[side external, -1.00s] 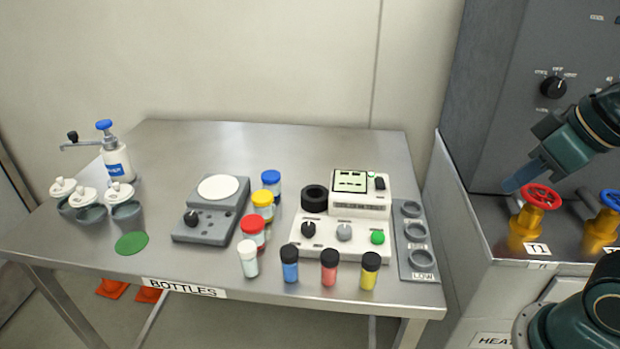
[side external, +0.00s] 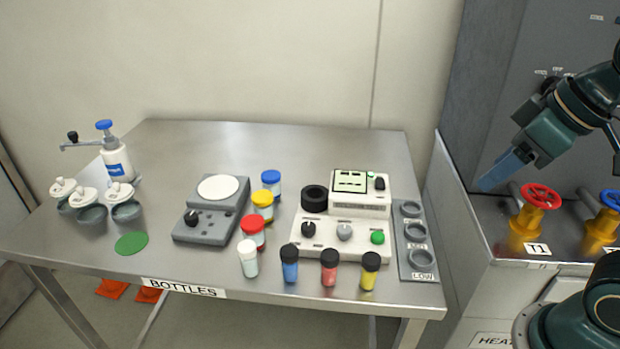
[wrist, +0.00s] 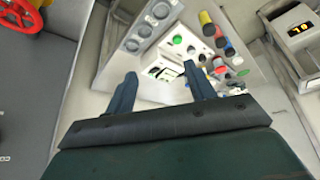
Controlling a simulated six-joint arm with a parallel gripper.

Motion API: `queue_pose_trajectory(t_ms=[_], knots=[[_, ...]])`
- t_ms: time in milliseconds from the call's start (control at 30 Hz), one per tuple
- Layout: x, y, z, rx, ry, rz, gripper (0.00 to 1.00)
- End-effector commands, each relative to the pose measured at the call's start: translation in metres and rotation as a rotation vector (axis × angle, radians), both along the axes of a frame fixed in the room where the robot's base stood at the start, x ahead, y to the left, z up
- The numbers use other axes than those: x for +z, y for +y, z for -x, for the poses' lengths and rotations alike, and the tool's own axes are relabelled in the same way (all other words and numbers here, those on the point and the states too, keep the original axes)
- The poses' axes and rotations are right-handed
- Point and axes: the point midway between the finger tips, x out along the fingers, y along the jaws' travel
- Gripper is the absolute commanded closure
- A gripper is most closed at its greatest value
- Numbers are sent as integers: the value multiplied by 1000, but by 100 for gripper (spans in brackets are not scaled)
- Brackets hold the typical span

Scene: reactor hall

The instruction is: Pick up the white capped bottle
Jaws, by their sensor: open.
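The white capped bottle (side external: 248,258) stands upright near the front edge of the table, left of the blue bottle with a black cap (side external: 290,263). Its cap is white and its body pale. My gripper (side external: 490,181) is empty, at the right of the side view, well away from the bottle and near the red valve wheel. In the wrist view my gripper (wrist: 163,82) has its two blue fingers apart, with nothing between them. The small bottles there are too small for me to pick out the white one surely.
Red (side external: 329,267) and yellow (side external: 370,271) black-capped bottles stand to its right. A red-lidded jar (side external: 253,231) is just behind, a grey scale (side external: 208,222) behind left, a white instrument (side external: 342,238) to the right. The red valve wheel (side external: 541,196) lies below my gripper.

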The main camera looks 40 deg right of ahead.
Motion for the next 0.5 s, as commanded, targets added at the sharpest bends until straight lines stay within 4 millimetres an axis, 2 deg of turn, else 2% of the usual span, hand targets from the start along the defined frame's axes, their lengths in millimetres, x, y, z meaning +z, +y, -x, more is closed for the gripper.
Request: queue_pose_trajectory(t_ms=[233, 500], knots=[[15, 28, -47, 218, 34, 25, 46], [20, 65, -100, 473, 61, 49, 46]])
